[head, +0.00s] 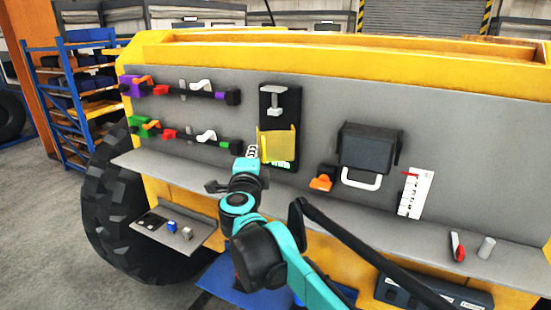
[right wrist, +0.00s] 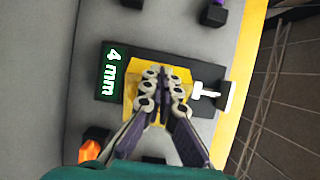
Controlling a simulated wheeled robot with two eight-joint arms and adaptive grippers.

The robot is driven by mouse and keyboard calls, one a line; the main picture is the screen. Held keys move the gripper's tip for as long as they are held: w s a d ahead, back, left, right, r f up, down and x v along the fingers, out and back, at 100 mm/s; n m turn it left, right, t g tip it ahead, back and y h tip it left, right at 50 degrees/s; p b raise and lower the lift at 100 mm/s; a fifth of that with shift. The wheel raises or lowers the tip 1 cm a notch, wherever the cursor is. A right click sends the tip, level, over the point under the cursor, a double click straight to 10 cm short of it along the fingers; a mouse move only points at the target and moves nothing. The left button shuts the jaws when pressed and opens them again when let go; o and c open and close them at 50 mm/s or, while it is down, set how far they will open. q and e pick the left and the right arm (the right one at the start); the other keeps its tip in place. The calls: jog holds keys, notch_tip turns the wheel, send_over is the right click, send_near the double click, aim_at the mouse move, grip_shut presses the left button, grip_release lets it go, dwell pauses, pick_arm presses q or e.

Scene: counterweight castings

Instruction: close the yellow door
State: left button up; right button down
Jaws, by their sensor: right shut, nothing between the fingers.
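The yellow door (head: 280,146) is a small yellow panel on an upright black plate (head: 268,103) on the grey wall. A pale T-shaped handle (head: 280,97) is above it, and a green-lit display shows below it. My right gripper (head: 252,152) is at the door's lower left in the head view. In the right wrist view, its shut, empty fingers (right wrist: 164,75) lie over the yellow door (right wrist: 133,88), with the "4 mm" display (right wrist: 113,70) to the left. I cannot tell whether the fingers touch the door or whether it sits flush. My left gripper is not in view.
Two rails (head: 195,90) with coloured blocks are left of the plate. A black box with a white handle (head: 361,180) and an orange piece (head: 321,182) are to the right. A grey ledge (head: 330,205) runs below, holding a red-and-white tool (head: 457,247) and a grey cylinder (head: 486,247).

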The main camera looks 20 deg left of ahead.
jog(key=w+a+m+h+p, duration=0.1)
jog(key=w+a+m+h, duration=0.2)
jog(key=w+a+h, duration=0.2)
jog(key=shift+w+t, duration=0.35)
jog(key=shift+t, duration=0.05)
jog(key=shift+d, duration=0.1)
dwell(0.6)
jog(key=shift+s+m, duration=0.1)
jog(key=shift+m, duration=0.2)
dwell(0.6)
